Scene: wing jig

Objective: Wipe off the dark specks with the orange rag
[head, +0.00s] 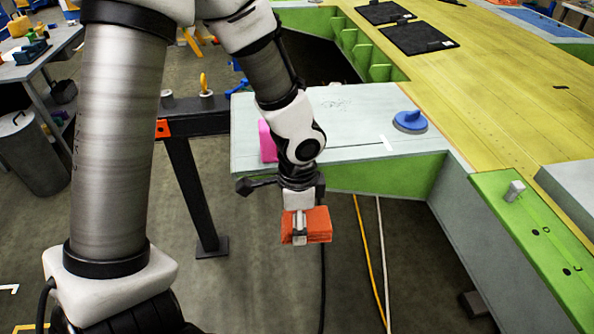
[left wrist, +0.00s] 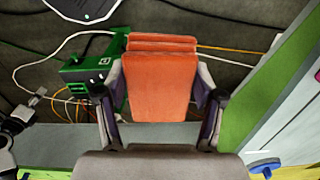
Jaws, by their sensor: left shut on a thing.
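The orange rag (head: 319,225) is a folded, layered pad. My left gripper (head: 299,230) is shut on it and holds it in the air, in front of the pale panel's near edge and above the floor. In the left wrist view the rag (left wrist: 160,85) sits between both fingers. Faint dark specks (head: 335,103) lie on the pale grey panel (head: 350,155), toward its far side. The rag is apart from the panel. My right gripper is not in view.
A pink block (head: 267,142) stands at the panel's left, partly behind my arm. A blue suction-cup-like tool (head: 410,121) and a white strip (head: 387,142) lie at its right. A dark beam stand (head: 195,160) is left of the panel. Cables hang below.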

